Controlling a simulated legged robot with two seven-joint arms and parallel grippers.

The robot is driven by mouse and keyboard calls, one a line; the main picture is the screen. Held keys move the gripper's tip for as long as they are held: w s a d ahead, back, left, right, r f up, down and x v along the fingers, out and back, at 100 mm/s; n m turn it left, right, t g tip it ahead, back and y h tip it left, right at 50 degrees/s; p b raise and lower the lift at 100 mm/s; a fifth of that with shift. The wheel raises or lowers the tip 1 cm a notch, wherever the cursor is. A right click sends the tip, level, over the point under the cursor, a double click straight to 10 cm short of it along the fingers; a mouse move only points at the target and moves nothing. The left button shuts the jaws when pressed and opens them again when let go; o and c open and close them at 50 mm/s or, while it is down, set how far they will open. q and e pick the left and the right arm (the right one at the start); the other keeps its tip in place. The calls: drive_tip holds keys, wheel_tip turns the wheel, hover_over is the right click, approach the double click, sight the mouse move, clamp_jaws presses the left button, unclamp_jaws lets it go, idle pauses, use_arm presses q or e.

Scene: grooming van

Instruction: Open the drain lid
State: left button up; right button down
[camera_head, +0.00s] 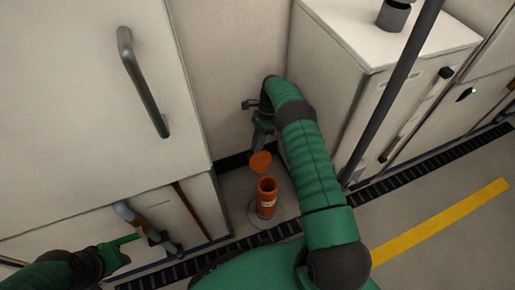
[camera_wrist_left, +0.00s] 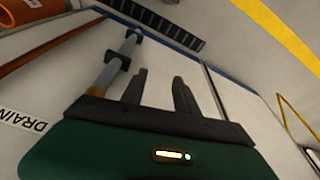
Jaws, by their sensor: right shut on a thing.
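An orange drain pipe (camera_head: 267,200) stands upright on a round floor plate, its top open. The orange drain lid (camera_head: 260,162) is raised off the pipe's mouth, tilted, just above and behind it. My right gripper (camera_head: 261,142) reaches down behind the pipe and is shut on the lid; its fingertips are small and partly hidden. My left gripper (camera_wrist_left: 158,92) is open and empty in the left wrist view, beside a grey pipe with dark fittings (camera_wrist_left: 112,68). Part of an orange thing (camera_wrist_left: 28,14) shows at that view's top left corner.
A white cabinet with a dark handle (camera_head: 143,82) stands at the left. A white unit (camera_head: 335,75) stands at the right, with a dark post (camera_head: 390,95) before it. A black floor grate (camera_head: 410,170) runs along the front. A "DRAIN" label (camera_wrist_left: 22,130) shows in the wrist view.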

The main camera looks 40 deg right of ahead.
use_arm(q)
drive_tip(key=shift+f, duration=0.2)
use_arm(e)
drive_tip(key=shift+w+f, duration=0.35)
drive_tip(key=shift+w, duration=0.15)
drive_tip(key=c, duration=1.5)
unclamp_jaws()
drive_tip(key=shift+f, duration=0.2)
use_arm(q)
drive_tip(key=shift+w+d+f, duration=0.1)
drive_tip(key=shift+w+d, duration=0.05)
drive_tip(key=shift+w, duration=0.1)
use_arm(e)
drive_tip(key=shift+w+d, duration=0.1)
drive_tip(key=shift+w, duration=0.05)
use_arm(q)
drive_tip(key=shift+r+p, duration=0.5)
drive_tip(key=shift+r, duration=0.05)
use_arm(e)
drive_tip(key=v, duration=0.7)
drive_tip(key=shift+s, duration=0.2)
